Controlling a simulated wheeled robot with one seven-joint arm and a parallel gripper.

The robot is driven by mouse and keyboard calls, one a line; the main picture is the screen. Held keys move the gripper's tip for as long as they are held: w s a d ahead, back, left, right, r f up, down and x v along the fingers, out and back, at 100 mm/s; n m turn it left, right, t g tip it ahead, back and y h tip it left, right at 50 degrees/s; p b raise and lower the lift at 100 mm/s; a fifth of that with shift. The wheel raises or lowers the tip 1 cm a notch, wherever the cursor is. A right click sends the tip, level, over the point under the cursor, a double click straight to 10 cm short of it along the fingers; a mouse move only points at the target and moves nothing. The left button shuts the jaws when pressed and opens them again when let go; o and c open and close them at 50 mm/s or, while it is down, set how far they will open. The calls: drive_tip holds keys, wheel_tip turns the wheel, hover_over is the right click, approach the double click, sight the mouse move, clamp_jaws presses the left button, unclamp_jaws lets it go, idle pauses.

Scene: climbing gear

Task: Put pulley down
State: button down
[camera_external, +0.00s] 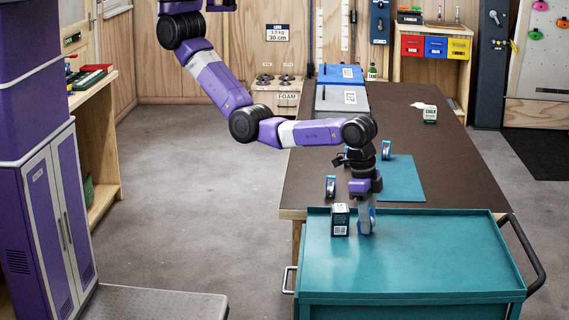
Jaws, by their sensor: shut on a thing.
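Another blue piece behind my wrist is mostly hidden.
A dark box with a white label (340,221) stands on the cart close to the left of my gripper. The cart has a raised rim and a black handle (535,262) at right. Its right part is clear.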

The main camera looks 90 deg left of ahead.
drive_tip(key=shift+f, duration=0.15)
drive_tip(key=c, duration=1.1)
unclamp_jaws()
drive_tip(key=r, duration=0.4)
drive_tip(key=s+r, duration=0.1)
drive_tip(key=r, duration=0.7)
drive_tip(key=shift+s+a+r, duration=0.15)
drive_tip(key=shift+s+a, duration=0.15)
drive_tip(key=shift+a, duration=0.05)
